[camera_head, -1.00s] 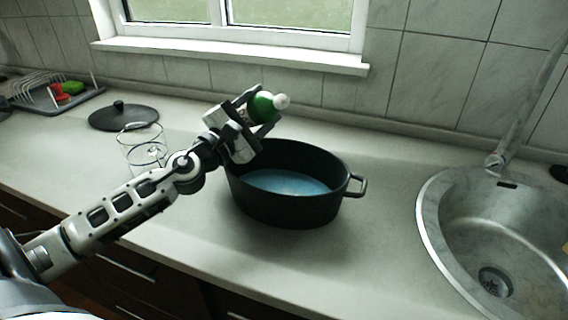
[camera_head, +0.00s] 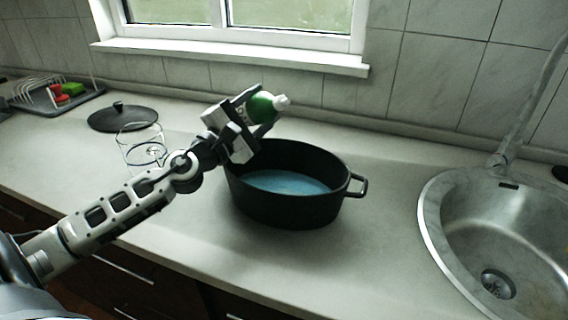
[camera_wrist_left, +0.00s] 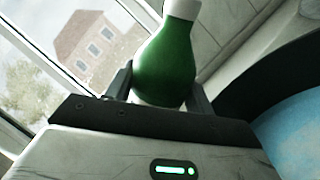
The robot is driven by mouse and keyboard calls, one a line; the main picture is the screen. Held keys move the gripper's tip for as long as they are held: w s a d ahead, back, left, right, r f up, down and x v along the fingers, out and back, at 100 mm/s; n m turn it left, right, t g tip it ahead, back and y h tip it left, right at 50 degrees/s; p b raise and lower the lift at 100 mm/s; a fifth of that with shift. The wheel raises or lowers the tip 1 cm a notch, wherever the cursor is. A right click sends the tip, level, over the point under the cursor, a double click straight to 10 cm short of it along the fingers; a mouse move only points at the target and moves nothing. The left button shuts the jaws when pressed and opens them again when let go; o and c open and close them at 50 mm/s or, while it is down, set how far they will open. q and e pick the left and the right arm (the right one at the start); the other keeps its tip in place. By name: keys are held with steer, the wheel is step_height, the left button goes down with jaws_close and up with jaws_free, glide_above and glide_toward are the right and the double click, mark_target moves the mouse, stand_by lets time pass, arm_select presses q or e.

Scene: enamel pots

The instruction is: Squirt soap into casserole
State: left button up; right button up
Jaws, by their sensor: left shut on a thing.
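The black casserole (camera_head: 290,211) stands on the counter with blue liquid (camera_head: 288,183) in it. Its side also shows in the left wrist view (camera_wrist_left: 262,82). My left gripper (camera_head: 256,112) is shut on a green soap bottle (camera_head: 262,106) with a white cap. The bottle is tilted, its cap pointing right, above the casserole's back left rim. In the left wrist view the green bottle (camera_wrist_left: 168,62) sits between the two fingers. Its lower part is hidden by the gripper. My right gripper is not in view.
A black lid (camera_head: 122,117) lies on the counter behind a wire holder (camera_head: 143,150). A dish rack (camera_head: 58,95) with a red and a green item stands at the far left. A steel sink (camera_head: 500,235) with a tap is at the right. The counter between casserole and sink is clear.

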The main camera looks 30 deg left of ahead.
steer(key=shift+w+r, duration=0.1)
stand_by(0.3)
arm_select(q)
steer(key=shift+a+r+m+b, duration=0.15)
steer(key=shift+r+m+b, duration=0.1)
steer(key=shift+m+b, duration=0.2)
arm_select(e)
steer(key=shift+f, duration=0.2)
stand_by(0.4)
arm_select(q)
steer(key=shift+r+m, duration=0.15)
steer(key=shift+m, duration=0.2)
steer(key=shift+a+r+m+h+b, duration=0.15)
steer(key=shift+r+m+h+b, duration=0.1)
steer(key=shift+m+h+b, duration=0.15)
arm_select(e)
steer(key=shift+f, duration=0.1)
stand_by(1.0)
arm_select(q)
steer(key=shift+w+a+m, duration=0.1)
steer(key=shift+m, duration=0.2)
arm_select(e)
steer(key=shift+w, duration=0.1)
